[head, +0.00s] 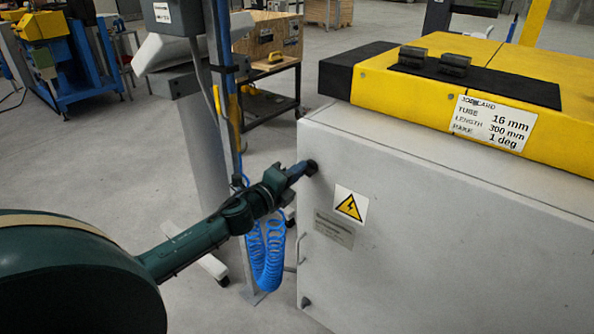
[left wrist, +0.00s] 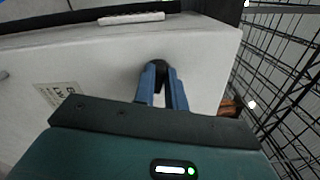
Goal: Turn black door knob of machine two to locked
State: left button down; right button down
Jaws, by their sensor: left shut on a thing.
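The machine (head: 400,230) is a light grey cabinet with a yellow and black top. Its black door knob (head: 311,167) sits near the upper left corner of the front panel. My left gripper (head: 300,170) reaches it from the left, its blue fingers at the knob. In the left wrist view the black knob (left wrist: 160,68) shows between the tips of the two blue fingers (left wrist: 160,80), which are shut on it. The fingers partly hide the knob, and I cannot tell its locked or unlocked position. My right gripper is not in view.
A yellow warning sign (head: 351,205) and a small plate (head: 334,229) are on the panel. A blue coiled hose (head: 268,250) hangs on a post just behind my left arm. A dark cart with a wooden box (head: 268,45) stands behind. Open floor lies at the left.

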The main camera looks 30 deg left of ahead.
pick_arm(q)
jog(key=n, duration=0.3)
jog(key=shift+f+p, duration=0.1)
jog(key=shift+p, duration=0.3)
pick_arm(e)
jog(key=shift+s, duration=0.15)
pick_arm(q)
jog(key=shift+n, duration=0.3)
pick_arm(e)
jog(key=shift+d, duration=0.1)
pick_arm(q)
jog(key=c, duration=1.4)
grip_release()
jog(key=shift+c, duration=0.2)
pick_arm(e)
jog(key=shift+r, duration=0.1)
pick_arm(q)
jog(key=shift+s+f, duration=0.1)
jog(key=shift+s, duration=0.05)
